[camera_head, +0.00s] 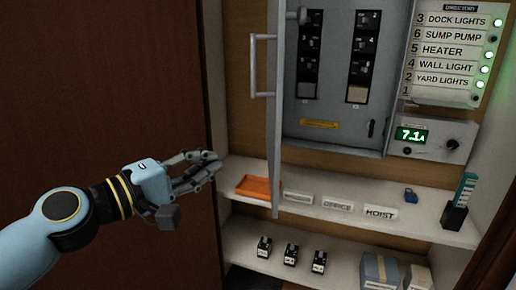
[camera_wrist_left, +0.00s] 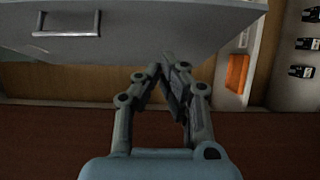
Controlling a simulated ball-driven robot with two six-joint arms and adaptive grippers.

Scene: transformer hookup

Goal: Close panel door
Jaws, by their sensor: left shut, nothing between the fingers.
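The grey panel door (camera_head: 277,120) stands swung open on the left side of the electrical panel (camera_head: 334,100), seen nearly edge-on. Its bar handle (camera_head: 255,68) faces left. In the left wrist view the door (camera_wrist_left: 160,45) fills the upper left, with its handle (camera_wrist_left: 66,24) at top left. My left gripper (camera_head: 210,163) is shut and empty, left of the door's lower part and apart from it in the head view. It also shows in the left wrist view (camera_wrist_left: 168,70), its fingertips close to the door's edge; I cannot tell whether they touch. My right gripper is not in view.
An orange tray (camera_head: 258,188) and label plates sit on the upper shelf below the panel. Several small black breakers (camera_head: 290,254) and boxes (camera_head: 380,272) stand on the lower shelf. A meter (camera_head: 433,136) reads 7.1A. A dark brown surface (camera_head: 100,80) fills the left.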

